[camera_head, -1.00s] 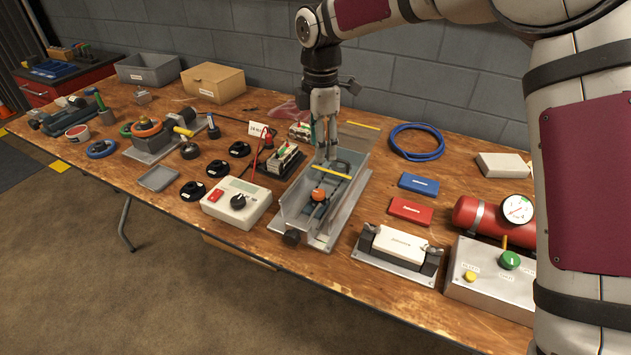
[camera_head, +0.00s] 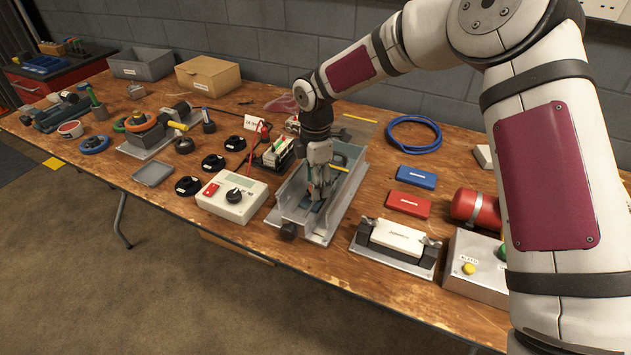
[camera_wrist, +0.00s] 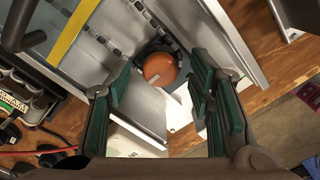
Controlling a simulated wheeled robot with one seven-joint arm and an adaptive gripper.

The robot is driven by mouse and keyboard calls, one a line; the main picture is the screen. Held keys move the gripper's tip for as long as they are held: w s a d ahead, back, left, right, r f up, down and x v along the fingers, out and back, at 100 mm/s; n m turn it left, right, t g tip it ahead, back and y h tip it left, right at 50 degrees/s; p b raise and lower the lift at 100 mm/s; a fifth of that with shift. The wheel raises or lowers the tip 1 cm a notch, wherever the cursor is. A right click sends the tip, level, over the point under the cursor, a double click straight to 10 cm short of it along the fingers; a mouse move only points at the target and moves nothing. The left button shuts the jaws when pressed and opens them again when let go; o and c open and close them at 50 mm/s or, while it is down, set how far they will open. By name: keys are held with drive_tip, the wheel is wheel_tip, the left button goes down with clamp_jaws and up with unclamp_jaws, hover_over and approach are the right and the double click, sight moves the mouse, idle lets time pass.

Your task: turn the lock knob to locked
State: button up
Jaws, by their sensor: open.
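A round orange knob (camera_wrist: 159,69) on a dark round base shows in the wrist view, inside a grey metal channel fixture (camera_wrist: 140,105). The same fixture (camera_head: 333,222) stands mid-table in the head view. There my gripper (camera_head: 318,196) points down into it and hides the orange knob. In the wrist view my gripper (camera_wrist: 160,88) is open, with its green-padded fingers on either side of the orange knob's line and nothing between them. I cannot tell whether the fingertips touch it. A black knob (camera_head: 289,231) sits at the fixture's front end. No lock marking is readable.
A white meter box (camera_head: 232,197) with a dial stands just left of the fixture. A terminal block (camera_head: 277,151) is behind it. A clamped white block (camera_head: 397,240) and red (camera_head: 409,204) and blue (camera_head: 417,177) boxes lie to the right. The channel's side walls flank my gripper.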

drive_tip(key=shift+f, duration=0.1)
drive_tip(key=shift+c, duration=0.6)
clamp_jaws()
drive_tip(key=shift+m, duration=0.3)
drive_tip(key=m+b, duration=0.1)
drive_tip(key=m, duration=1.2)
drive_tip(key=shift+m, duration=2.3)
